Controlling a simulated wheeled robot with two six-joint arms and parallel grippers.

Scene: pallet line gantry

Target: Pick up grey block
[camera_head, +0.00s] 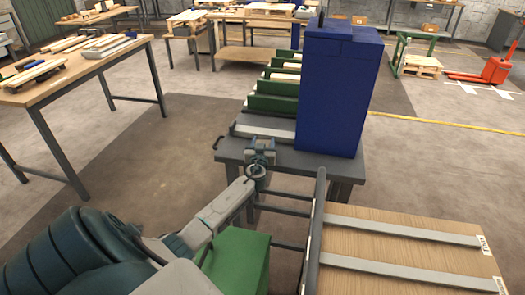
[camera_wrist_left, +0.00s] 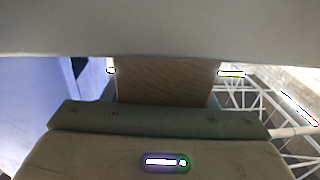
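I cannot pick out a grey block with certainty. A light grey flat piece (camera_head: 265,131) lies at the near end of the green-railed line, left of the tall blue stack. My left gripper (camera_head: 261,150) is over the near left edge of the dark grey table (camera_head: 285,157), just in front of that piece. Its jaws are too small there to tell open from shut. The left wrist view shows a brown grained surface (camera_wrist_left: 168,82) between a pale grey band above and a teal part below; I cannot tell what it is. My right gripper is not in view.
The tall blue stack (camera_head: 340,95) stands on the table, right of my left gripper. A wooden board with grey strips (camera_head: 400,243) is at the near right. A wooden workbench (camera_head: 75,68) stands at the left, with open floor between.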

